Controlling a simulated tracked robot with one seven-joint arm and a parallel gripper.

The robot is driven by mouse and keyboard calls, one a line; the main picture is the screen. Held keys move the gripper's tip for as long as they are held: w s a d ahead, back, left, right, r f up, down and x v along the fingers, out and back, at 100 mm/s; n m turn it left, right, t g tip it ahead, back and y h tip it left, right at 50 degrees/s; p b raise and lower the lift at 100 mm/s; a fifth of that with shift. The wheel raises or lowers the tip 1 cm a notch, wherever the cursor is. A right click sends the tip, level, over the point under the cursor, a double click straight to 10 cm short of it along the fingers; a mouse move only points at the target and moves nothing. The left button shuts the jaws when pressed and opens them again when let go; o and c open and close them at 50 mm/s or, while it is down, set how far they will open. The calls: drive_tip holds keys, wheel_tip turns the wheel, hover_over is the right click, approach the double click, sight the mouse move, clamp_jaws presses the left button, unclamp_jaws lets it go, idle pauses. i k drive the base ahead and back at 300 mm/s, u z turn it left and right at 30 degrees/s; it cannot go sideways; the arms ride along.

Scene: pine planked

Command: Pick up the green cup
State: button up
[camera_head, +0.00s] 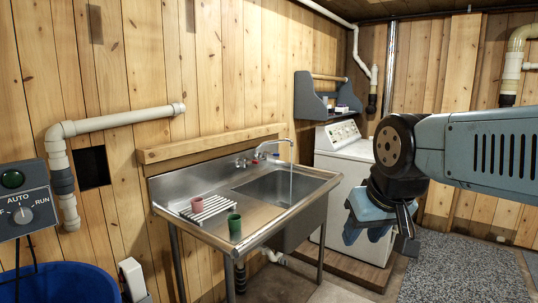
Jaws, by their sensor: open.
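The green cup (234,223) stands upright on the front edge area of the steel sink counter (176,218), left of the basin. A pink cup (197,204) stands behind it to the left, on or against a small white slatted rack (210,209). My gripper (380,236) hangs from my arm at the right, pointing down, in front of the white washing machine. It is open and empty. In the picture it is well to the right of the green cup and apart from the counter.
The sink basin (285,187) has a running faucet (277,148) behind it. A white washing machine (345,170) stands right of the sink, under a grey wall shelf (326,97). A blue tub (62,284) and a control box (22,198) are at the left. A grey rug (463,268) lies at the right.

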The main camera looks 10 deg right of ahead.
sight(234, 221)
drive_tip(key=z, duration=0.15)
drive_tip(key=i, duration=1.05)
drive_tip(key=u, duration=1.4)
drive_tip(key=k, duration=1)
drive_tip(key=z, duration=0.3)
drive_tip(key=i, duration=0.6)
